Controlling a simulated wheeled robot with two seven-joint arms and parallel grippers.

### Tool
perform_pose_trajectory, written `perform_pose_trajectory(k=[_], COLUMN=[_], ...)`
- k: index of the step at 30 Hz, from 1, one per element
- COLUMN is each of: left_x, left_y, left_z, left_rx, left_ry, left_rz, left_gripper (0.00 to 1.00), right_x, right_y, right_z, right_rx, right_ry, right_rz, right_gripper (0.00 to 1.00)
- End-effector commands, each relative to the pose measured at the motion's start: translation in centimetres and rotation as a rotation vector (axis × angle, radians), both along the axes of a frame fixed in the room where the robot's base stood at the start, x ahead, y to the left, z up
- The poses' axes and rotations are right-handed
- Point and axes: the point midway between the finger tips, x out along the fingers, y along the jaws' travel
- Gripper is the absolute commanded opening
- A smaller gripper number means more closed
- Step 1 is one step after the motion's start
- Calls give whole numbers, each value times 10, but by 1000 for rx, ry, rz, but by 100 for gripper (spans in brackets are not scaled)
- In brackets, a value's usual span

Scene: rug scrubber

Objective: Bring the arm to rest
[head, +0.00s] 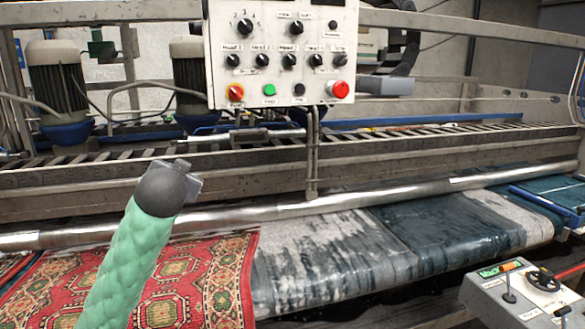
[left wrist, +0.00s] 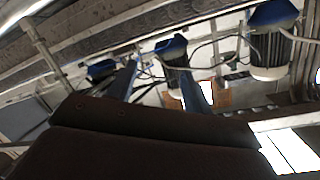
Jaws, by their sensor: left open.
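My left arm, in a green padded sleeve, comes up from the bottom left of the head view over the red patterned rug (head: 190,283). Its dark round wrist ends in a small grey gripper (head: 187,170), raised in front of the machine's frame. In the left wrist view two dark blue-grey fingers (left wrist: 157,72) stand apart with nothing held between them. The left gripper is open and empty. My right gripper is in neither view.
A white control panel (head: 280,50) with knobs and a red button hangs right of the gripper. A metal roller (head: 375,200) crosses behind it. Motors (head: 57,85) stand at the back left. Grey and dark wet rugs (head: 330,250) lie to the right. A small control box (head: 525,295) is at bottom right.

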Motion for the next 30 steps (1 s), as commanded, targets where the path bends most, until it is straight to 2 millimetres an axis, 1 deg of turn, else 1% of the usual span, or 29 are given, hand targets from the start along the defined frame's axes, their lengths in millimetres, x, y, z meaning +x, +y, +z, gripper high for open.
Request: perform_pose_trajectory(k=[1,2,3,9,12,14,15,20,21,26,30], left_x=[-7,-11,-17,-49,-67,-78,-85,-117,-126,-162,-195], left_y=[-7,-10,-15,-37,-47,-53,-56,-69,-71,-81,-87], left_z=[-26,-39,-55,-134,-169,-189,-202,-253,-265,-313,-354], left_rx=[-19,-29,-44,-110,-142,-162,-176,-227,-240,-289,-330], left_ry=[44,68,97,234,290,321,342,426,448,533,612], left_rz=[-13,-21,-30,-77,-97,-110,-116,-133,-136,-137,-129], left_gripper=[50,50,50,50,50,50,50,50,50,50,50], right_x=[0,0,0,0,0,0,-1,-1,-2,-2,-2], right_y=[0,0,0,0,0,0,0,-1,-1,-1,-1], right_z=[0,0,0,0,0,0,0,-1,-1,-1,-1], right_rx=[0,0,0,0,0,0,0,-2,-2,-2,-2], right_ry=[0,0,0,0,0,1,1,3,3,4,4], right_rz=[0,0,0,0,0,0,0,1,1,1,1], right_gripper=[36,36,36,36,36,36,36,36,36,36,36])
